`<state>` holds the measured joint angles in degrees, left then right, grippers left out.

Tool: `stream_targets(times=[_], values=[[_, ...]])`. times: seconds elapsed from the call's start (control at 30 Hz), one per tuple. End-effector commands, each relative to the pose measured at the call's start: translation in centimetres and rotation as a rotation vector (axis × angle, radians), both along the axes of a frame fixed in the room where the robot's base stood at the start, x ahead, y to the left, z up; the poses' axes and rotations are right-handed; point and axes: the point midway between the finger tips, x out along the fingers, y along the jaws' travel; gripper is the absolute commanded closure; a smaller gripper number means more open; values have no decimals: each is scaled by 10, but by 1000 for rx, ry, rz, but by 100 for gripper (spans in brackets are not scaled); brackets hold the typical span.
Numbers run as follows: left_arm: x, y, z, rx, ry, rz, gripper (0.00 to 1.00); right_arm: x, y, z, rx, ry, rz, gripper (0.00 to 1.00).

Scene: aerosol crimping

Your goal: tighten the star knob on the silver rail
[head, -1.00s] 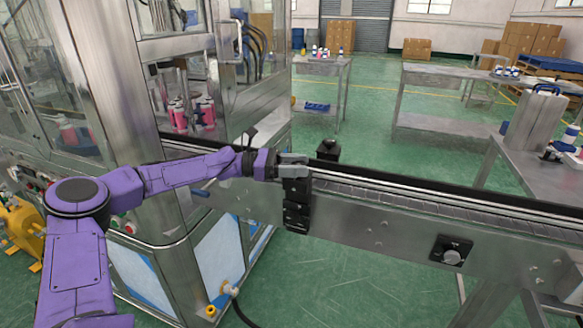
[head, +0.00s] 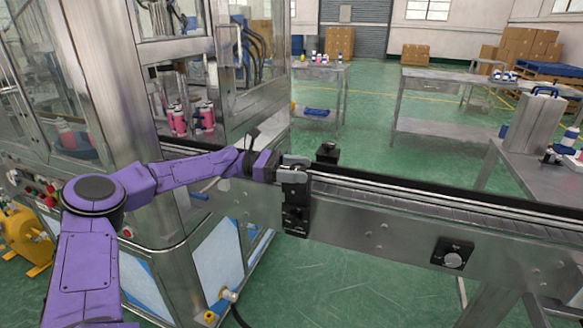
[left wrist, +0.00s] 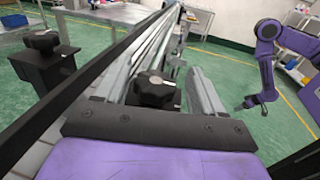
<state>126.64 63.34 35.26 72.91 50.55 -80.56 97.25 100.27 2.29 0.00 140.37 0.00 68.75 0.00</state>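In the left wrist view a black star knob (left wrist: 154,90) with a small white mark sits between the two grey fingers of my left gripper (left wrist: 163,88). A narrow gap shows at its right side; contact on the left is unclear. The silver rail (left wrist: 150,50) runs away beyond it. In the head view my left gripper (head: 293,172) is at the top of a black bracket (head: 297,217) on the conveyor's near side and hides the knob. My right gripper (left wrist: 257,101) shows small and far off in the left wrist view; its fingers are unclear.
A second black knob (left wrist: 41,41) on a black block stands across the belt; the block also shows in the head view (head: 327,152). A round dial (head: 453,260) is on the conveyor side (head: 375,235). A glass-walled machine (head: 140,215) with pink bottles stands left.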

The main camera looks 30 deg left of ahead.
Motion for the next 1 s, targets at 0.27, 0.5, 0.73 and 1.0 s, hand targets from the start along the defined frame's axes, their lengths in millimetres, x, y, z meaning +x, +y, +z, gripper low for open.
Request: stream_targets(times=[0.27, 0.5, 0.73, 1.0], values=[[-3, 10, 0, -2, -2, 8, 31, 0, 0, -2, 0, 0, 0, 35], [-27, 60, 0, -1, -5, 11, 31, 0, 0, -11, 0, 0, 0, 35], [-43, 92, 1, 0, -3, 4, 31, 0, 0, -15, 0, 0, 0, 35], [-46, 96, 2, 0, -1, 2, 31, 0, 0, -14, 0, 0, 0, 35]])
